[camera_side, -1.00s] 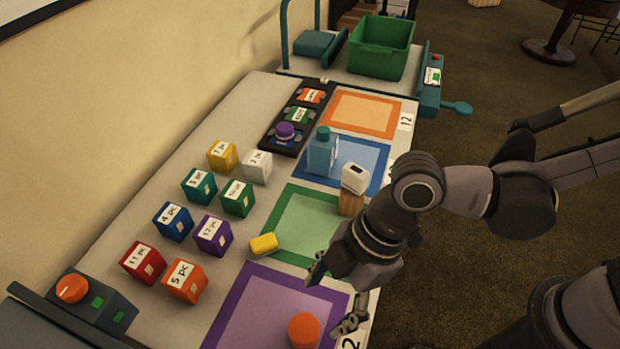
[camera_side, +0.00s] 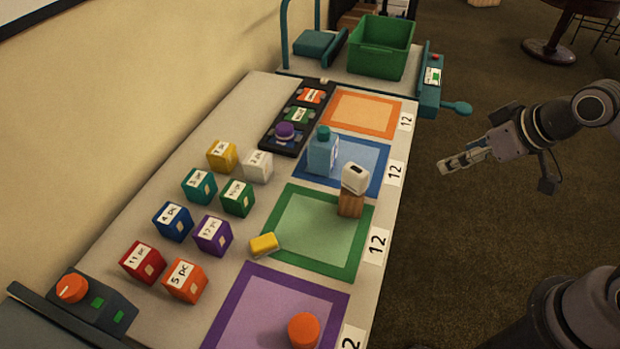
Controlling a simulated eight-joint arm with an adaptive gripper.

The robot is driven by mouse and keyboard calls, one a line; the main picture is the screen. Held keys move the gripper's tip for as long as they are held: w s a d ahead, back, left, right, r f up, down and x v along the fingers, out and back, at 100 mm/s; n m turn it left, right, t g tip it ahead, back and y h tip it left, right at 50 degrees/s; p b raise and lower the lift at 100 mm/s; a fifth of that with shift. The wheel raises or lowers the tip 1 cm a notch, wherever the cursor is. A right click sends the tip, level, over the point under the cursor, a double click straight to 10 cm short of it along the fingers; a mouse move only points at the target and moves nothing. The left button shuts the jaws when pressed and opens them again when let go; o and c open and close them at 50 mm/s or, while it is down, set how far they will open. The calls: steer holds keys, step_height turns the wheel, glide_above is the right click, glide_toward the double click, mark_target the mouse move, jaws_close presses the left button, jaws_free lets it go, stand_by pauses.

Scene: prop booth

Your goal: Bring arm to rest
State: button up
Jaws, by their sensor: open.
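My gripper (camera_side: 495,172) is in the air right of the table (camera_side: 98,252), over the dark carpet. Its fingers are spread open with nothing between them. One finger points left toward the table's edge and the other hangs lower right. It is clear of the table and touches nothing that I can see. My arm enters from the right edge of the picture.
The table holds several numbered cubes, a yellow block (camera_side: 264,244), a blue bottle (camera_side: 322,155), a white device (camera_side: 355,178) on a wooden block (camera_side: 350,205), and an orange cylinder (camera_side: 304,331). A green bin (camera_side: 380,48) stands at the back.

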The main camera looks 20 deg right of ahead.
steer(key=shift+s+d+r+m+h, duration=0.15)
steer(key=shift+d+m, duration=0.25)
steer(key=shift+d, duration=0.4)
steer(key=shift+s+d+f+m+h, duration=0.15)
steer(key=shift+d+m+h, duration=0.2)
steer(key=shift+d, duration=0.45)
